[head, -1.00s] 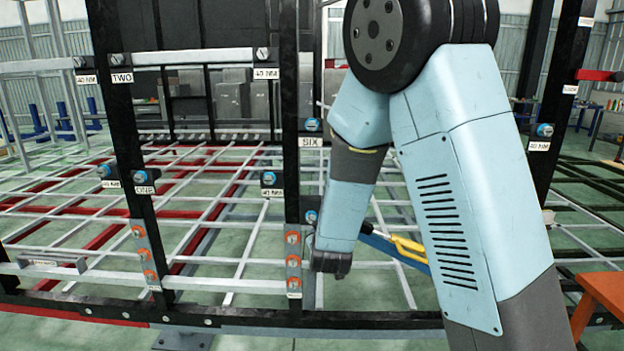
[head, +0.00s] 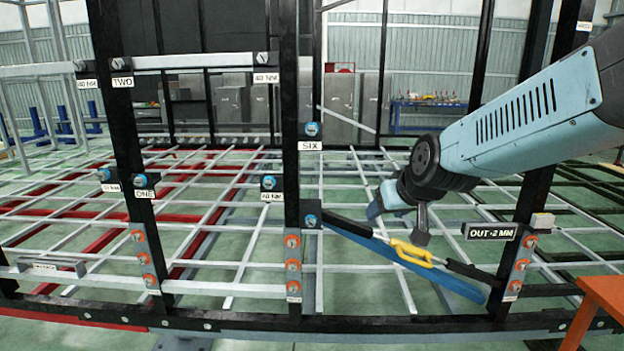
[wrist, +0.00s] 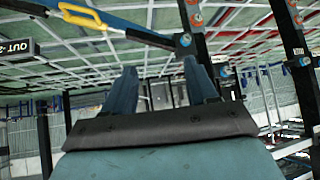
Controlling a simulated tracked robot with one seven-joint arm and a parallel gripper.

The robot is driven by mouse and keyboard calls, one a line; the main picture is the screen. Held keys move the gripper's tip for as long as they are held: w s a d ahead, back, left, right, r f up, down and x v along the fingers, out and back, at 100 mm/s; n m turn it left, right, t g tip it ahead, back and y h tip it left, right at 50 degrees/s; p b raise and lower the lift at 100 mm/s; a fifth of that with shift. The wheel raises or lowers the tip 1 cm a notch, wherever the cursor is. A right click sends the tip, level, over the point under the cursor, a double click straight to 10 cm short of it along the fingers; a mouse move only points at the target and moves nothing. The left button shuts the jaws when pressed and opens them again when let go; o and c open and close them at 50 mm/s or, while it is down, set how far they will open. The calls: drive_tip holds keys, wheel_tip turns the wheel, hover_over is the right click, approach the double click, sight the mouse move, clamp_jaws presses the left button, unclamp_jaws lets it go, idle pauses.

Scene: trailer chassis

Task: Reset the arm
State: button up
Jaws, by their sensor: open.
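My arm (head: 530,125) reaches in from the right side of the head view.
A blue bar (head: 455,284) with a yellow handle (head: 410,254) slants between two black posts. The post labelled SIX (head: 291,200) stands left of my gripper. An OUT -2 MM sign (head: 490,232) and an orange stand (head: 605,295) are at right.

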drive_tip(key=s+d+r+m+g+h, duration=0.1)
drive_tip(key=s+d, duration=0.3)
drive_tip(key=s, duration=0.4)
drive_tip(key=s+d+r+m+g+h, duration=0.1)
drive_tip(key=s+d+r+g, duration=0.1)
drive_tip(key=s, duration=0.7)
drive_tip(key=shift+s+d+r+m, duration=0.2)
drive_tip(key=shift+d+m, duration=0.1)
drive_tip(key=shift+d, duration=0.55)
